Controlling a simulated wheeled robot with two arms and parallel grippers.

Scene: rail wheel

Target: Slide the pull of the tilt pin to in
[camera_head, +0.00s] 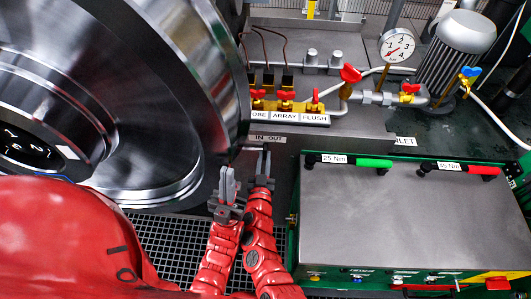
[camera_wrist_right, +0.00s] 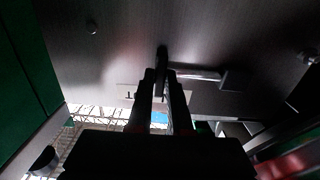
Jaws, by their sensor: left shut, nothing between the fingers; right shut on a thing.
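The dark pull of the tilt pin (camera_wrist_right: 162,55) stands between the fingertips of my right gripper (camera_wrist_right: 161,75), which is shut on it. In the right wrist view, a light rod (camera_wrist_right: 198,73) runs from beside the pull to a dark block (camera_wrist_right: 231,78) on the right. In the head view, my right gripper (camera_head: 264,157) is just below the IN OUT label (camera_head: 267,138); it largely hides the pull there. I cannot tell the pull's exact position along IN and OUT. My left gripper (camera_head: 228,172) is shut and empty, left of the right one.
A large shiny rail wheel (camera_head: 180,100) fills the left, close to my left gripper. A green-edged grey case (camera_head: 410,220) with two torque tools stands to the right. A valve manifold (camera_head: 290,118) and a gauge (camera_head: 397,46) are behind. Floor grating (camera_head: 170,240) shows below.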

